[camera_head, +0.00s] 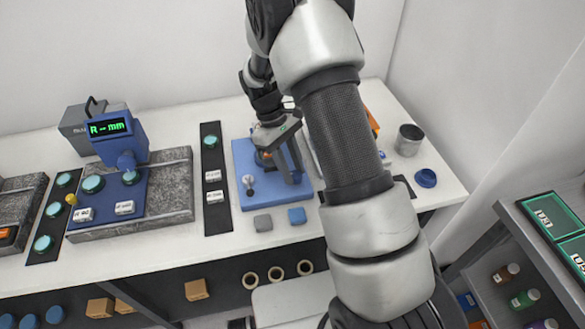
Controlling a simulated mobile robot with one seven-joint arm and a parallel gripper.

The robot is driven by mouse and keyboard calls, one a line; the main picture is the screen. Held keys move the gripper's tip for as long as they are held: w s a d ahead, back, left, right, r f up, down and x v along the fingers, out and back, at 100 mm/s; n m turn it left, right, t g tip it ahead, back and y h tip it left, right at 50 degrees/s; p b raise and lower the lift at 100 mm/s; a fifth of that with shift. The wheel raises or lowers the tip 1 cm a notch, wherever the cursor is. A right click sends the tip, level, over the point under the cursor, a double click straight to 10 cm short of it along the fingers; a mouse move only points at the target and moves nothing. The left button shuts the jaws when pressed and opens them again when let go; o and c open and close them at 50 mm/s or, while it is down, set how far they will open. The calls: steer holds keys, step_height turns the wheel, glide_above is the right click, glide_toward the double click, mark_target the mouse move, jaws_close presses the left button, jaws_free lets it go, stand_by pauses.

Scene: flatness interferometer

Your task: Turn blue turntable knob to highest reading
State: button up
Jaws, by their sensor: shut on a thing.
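A blue base plate (241,159) with a blue upright stands on the white bench near the middle. My gripper (265,153) reaches down onto this blue fixture from the far side. It is shut on a small part there, apparently the turntable knob, which the fingers largely hide, so its blue colour and angle cannot be told. A bit of orange shows at the fingertips. A small lever with a pale ball (249,182) stands on the plate's left front. A blue gauge head (123,145) at the left has a green display (107,128) reading "R -- mm".
Granite slabs (176,200) with teal discs and white labelled blocks fill the left. A dark strip (223,221) lies beside the blue plate. Grey (263,222) and blue (297,216) blocks sit in front. A metal cup (408,140) and a blue dish (426,178) stand right of my arm.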

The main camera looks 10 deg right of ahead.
steer(key=o, duration=1)
steer(key=v, duration=1.7)
steer(key=shift+r, duration=0.25)
